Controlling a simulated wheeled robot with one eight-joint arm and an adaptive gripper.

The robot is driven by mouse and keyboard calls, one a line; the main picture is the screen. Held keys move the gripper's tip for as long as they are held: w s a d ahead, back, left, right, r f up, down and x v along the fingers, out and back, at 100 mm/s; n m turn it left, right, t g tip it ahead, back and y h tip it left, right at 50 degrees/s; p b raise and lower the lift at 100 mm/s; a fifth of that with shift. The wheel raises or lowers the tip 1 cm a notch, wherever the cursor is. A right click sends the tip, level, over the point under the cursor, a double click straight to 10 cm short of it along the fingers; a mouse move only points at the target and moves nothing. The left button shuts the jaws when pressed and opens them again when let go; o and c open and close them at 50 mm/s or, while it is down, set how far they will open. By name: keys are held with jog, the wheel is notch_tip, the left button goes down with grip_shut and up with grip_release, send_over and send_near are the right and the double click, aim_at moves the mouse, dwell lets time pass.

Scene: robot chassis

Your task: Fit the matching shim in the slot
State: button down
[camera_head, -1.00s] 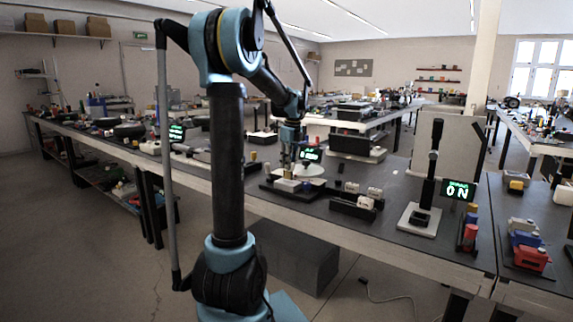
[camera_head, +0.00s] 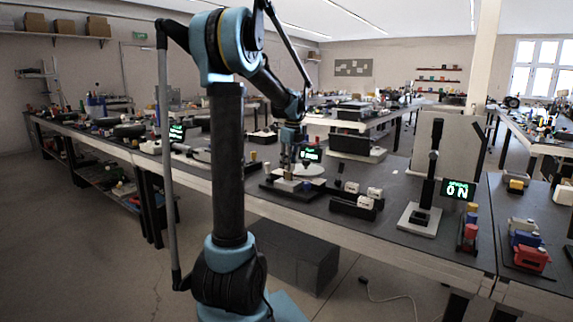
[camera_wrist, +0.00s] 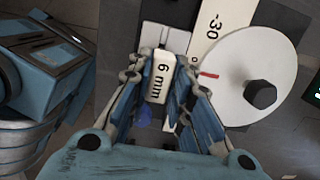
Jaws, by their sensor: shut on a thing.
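My gripper (camera_wrist: 160,72) is shut on a white shim (camera_wrist: 160,80) marked "6 mm" in the wrist view. The shim is between the fingertips, label facing the camera. Just beyond its far end is a pale block with a gap (camera_wrist: 165,38) of the fixture; I cannot tell whether the shim's tip is inside the slot. In the head view my gripper (camera_head: 287,165) points down over the fixture's dark base (camera_head: 272,190), and the shim is too small to make out there.
A white disc (camera_wrist: 243,75) with a red mark and black knob (camera_wrist: 261,94) sits right of the shim, near a scale plate (camera_wrist: 212,28) marked -30. A black rack (camera_head: 350,208) with white blocks stands to the right. A lit display (camera_head: 311,154) is behind.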

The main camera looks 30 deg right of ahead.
jog(key=shift+f, duration=1.75)
jog(key=c, duration=1.4)
grip_release()
jog(key=shift+o, duration=0.2)
jog(key=r, duration=0.8)
jog(key=s+r, duration=0.1)
jog(key=r, duration=0.2)
jog(key=shift+s+d+r, duration=0.1)
jog(key=shift+d+r, duration=0.2)
jog(key=shift+r, duration=0.1)
